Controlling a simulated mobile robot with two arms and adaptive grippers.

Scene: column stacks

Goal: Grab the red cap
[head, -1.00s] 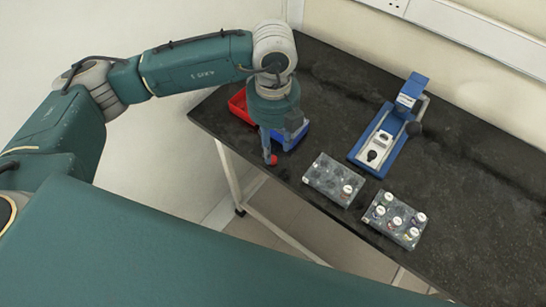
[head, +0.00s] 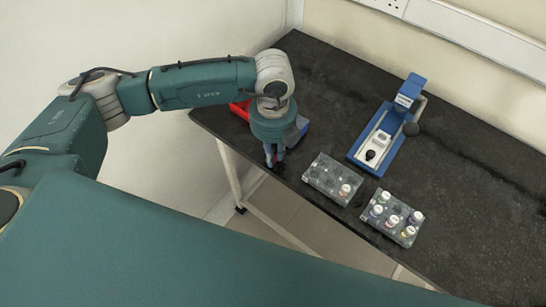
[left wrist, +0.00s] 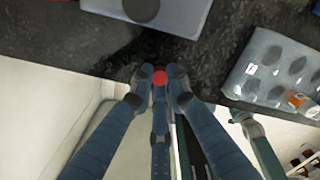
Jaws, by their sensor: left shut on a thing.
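The red cap (left wrist: 159,77) is round and shows between the fingertips in the left wrist view. My left gripper (left wrist: 158,80) is shut on it, with blue-grey fingers touching it from the sides. In the head view my left gripper (head: 273,160) points down near the front edge of the dark table, and the cap is mostly hidden by the fingers there. Whether the cap touches the table I cannot tell. My right gripper is not in view.
A red bin (head: 239,109) and a blue bin (head: 303,124) stand behind my gripper, partly hidden. A clear rack (head: 322,177) with one vial and another rack (head: 376,223) with several vials lie to the right. A blue and white device (head: 387,131) stands behind them. The table's right side is clear.

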